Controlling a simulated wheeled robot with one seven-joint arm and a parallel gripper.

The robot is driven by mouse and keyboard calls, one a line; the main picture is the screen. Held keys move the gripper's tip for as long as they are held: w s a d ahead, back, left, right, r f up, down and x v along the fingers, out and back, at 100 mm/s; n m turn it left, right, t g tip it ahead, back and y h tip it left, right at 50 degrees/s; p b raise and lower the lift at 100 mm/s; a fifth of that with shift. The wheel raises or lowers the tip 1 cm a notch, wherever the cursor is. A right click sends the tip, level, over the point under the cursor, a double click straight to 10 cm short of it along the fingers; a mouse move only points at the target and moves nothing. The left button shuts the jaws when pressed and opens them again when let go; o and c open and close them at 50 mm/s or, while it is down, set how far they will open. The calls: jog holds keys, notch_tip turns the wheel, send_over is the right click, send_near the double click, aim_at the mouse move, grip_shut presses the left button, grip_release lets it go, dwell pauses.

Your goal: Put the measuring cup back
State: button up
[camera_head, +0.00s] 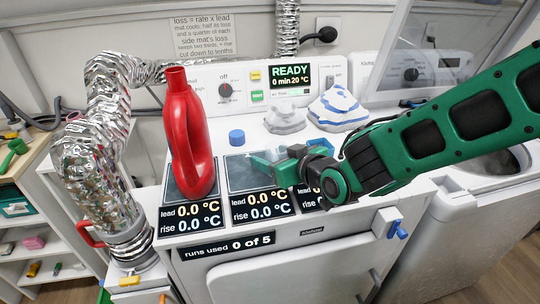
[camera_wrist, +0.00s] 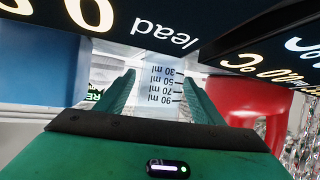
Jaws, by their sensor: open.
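The measuring cup (camera_wrist: 163,82) is clear, with dark marks from 30 to 90 ml. In the wrist view it shows upside down between and beyond my fingers. In the head view I cannot make out its outline; it appears to be at the middle mat (camera_head: 238,176). My gripper (camera_head: 263,166) is low over that mat, reaching in from the right. In the wrist view my gripper (camera_wrist: 158,92) has its two green fingers apart, one on each side of the cup. I cannot tell whether they touch it.
A tall red bottle (camera_head: 188,140) stands on the left mat, close to my gripper. A blue cap (camera_head: 237,137) sits behind the middle mat. Grey folded cloth (camera_head: 286,120) and blue-and-white cloth (camera_head: 338,108) lie farther back. A foil duct (camera_head: 100,150) runs along the left.

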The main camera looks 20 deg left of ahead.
jog(key=v, duration=1)
jog(key=shift+d+r, duration=0.1)
